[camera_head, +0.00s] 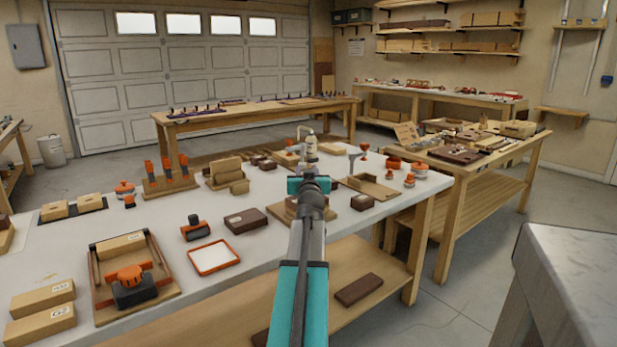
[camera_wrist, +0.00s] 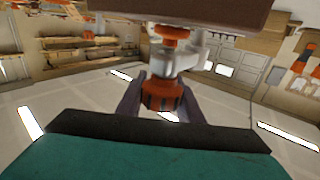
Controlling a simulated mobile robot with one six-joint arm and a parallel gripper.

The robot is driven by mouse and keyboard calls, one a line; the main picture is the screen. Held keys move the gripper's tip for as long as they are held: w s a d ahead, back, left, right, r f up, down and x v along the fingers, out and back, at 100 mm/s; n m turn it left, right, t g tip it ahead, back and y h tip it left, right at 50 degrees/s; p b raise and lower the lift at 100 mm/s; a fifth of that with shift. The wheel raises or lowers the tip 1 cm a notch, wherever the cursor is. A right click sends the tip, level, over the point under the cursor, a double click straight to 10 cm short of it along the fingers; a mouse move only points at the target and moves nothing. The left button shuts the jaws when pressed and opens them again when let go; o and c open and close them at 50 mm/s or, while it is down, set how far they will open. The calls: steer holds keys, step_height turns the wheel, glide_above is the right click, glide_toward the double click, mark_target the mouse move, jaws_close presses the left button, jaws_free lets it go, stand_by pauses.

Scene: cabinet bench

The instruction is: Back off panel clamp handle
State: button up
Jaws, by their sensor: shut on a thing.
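In the wrist view, my gripper (camera_wrist: 160,97) has its dark fingers on either side of an orange and dark ribbed clamp handle (camera_wrist: 161,93) and is shut on it. Above the handle in the picture is the grey metal clamp body (camera_wrist: 165,62), with an orange part (camera_wrist: 171,36) beyond it. A brown panel-like block (camera_wrist: 205,12) crosses the top edge, close to the clamp. In the head view my arm reaches forward over the white bench, and its wrist hides most of the grasp. I cannot tell whether the clamp's pad touches the panel.
The white bench (camera_head: 45,250) is crowded. An orange-edged tray (camera_head: 213,257), a dark brown block (camera_head: 246,219) and a wooden holder with orange-topped tools (camera_head: 170,184) stand left of my arm. An open wooden box (camera_head: 372,187) is on the right. A grey-topped counter (camera_head: 580,270) stands at right.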

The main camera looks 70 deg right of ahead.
steer(key=shift+a+f+n+t+y+b, duration=0.15)
steer(key=shift+f+n+t+y+b, duration=0.5)
steer(key=shift+b, duration=4.4)
steer(key=t+b, duration=0.1)
steer(key=b, duration=0.1)
steer(key=n+b, duration=0.1)
steer(key=b, duration=0.1)
steer(key=shift+w+a+r+t, duration=0.1)
steer(key=shift+w+r+t, duration=0.05)
steer(key=shift+t, duration=0.2)
steer(key=shift+a+r+n+t+y+b, duration=0.15)
steer(key=shift+n+t+y+b, duration=0.15)
steer(key=shift+b, duration=0.45)
steer(key=shift+w+r, duration=0.1)
steer(key=shift+r, duration=0.05)
steer(key=o, duration=1.1)
steer(key=shift+c, duration=0.2)
steer(key=shift+a, duration=0.15)
